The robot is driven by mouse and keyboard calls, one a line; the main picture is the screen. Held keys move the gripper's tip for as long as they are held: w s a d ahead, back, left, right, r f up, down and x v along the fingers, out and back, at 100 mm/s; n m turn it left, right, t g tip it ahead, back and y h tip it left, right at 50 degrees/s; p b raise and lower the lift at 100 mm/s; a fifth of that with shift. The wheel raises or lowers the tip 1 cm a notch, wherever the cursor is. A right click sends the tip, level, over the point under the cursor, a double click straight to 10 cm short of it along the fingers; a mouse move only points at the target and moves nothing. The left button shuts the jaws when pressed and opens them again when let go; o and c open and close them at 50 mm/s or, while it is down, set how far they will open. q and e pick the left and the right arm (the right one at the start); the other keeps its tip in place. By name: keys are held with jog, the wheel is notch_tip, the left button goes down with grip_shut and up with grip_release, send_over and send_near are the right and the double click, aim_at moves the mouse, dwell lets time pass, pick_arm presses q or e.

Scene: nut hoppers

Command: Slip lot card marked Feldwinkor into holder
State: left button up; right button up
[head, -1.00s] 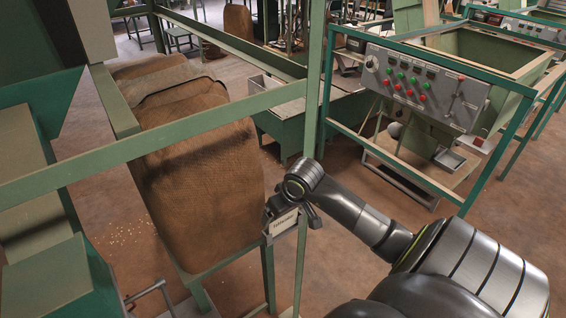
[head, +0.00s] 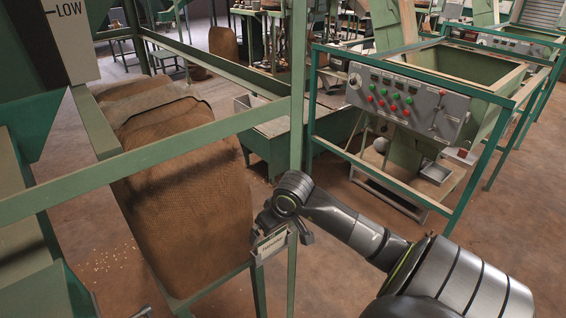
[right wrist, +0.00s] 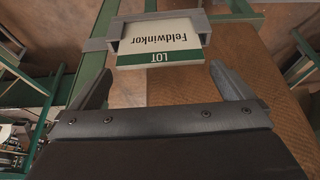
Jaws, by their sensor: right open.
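The white lot card (right wrist: 160,40) reads "Feldwinkor" with a green "LOT" band, upside down in the right wrist view. It sits in a grey holder (right wrist: 118,45), whose arms lie along the card's sides. The card also shows small in the head view (head: 273,243), at the holder on the green frame beside the sack. My right gripper (right wrist: 160,72) is open, its two fingers apart on either side of the card's green-band end, touching nothing that I can make out.
A large burlap sack (head: 185,190) stands just left of the holder. A green post (head: 296,120) and a slanting rail (head: 150,155) stand close to my right arm. A control panel (head: 405,95) with coloured buttons is at the right. Brown floor is open at the lower right.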

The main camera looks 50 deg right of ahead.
jog(key=b+v, duration=0.2)
jog(key=v, duration=1.3)
jog(key=shift+s+a+r, duration=0.1)
